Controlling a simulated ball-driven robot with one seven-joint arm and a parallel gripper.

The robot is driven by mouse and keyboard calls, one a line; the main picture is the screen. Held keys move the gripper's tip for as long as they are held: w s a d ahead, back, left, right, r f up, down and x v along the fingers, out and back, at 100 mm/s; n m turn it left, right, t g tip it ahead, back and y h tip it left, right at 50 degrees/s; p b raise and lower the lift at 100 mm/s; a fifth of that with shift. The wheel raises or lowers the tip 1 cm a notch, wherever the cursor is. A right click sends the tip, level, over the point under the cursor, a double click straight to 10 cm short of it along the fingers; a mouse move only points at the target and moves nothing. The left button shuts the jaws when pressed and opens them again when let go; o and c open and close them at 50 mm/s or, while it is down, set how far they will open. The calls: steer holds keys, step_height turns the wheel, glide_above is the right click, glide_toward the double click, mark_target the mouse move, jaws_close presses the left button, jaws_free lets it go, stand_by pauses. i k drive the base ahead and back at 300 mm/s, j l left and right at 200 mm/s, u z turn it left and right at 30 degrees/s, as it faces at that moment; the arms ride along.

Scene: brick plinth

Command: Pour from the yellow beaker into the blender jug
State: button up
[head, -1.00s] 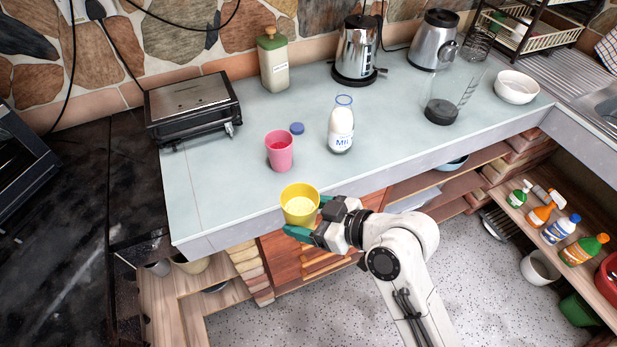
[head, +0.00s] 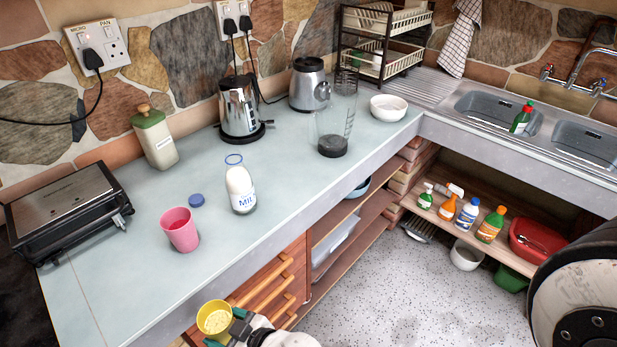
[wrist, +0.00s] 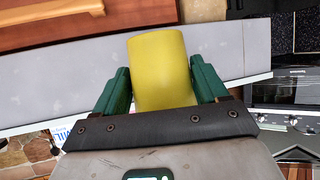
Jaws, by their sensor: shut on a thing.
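The yellow beaker (head: 214,317) is at the lower edge of the head view, in front of the counter's front edge, with pale yellow contents showing in its open top. My gripper (head: 228,334) is shut on it. In the wrist view the yellow beaker (wrist: 162,72) sits between the two green fingers of my gripper (wrist: 163,85). The blender jug (head: 333,126) is a clear, open jug with a dark base. It stands upright on the counter, well to the right of and beyond the beaker.
On the counter (head: 290,190) stand a pink cup (head: 180,230), a milk bottle (head: 240,190), a kettle (head: 240,108), the blender base (head: 308,86), a white bowl (head: 389,107) and a grill (head: 68,212). A blue cap (head: 196,200) lies near the cup. The counter's front strip is largely clear.

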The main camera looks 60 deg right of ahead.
mark_target(334, 112)
steer(key=j+z, duration=0.2)
steer(key=z, duration=0.9)
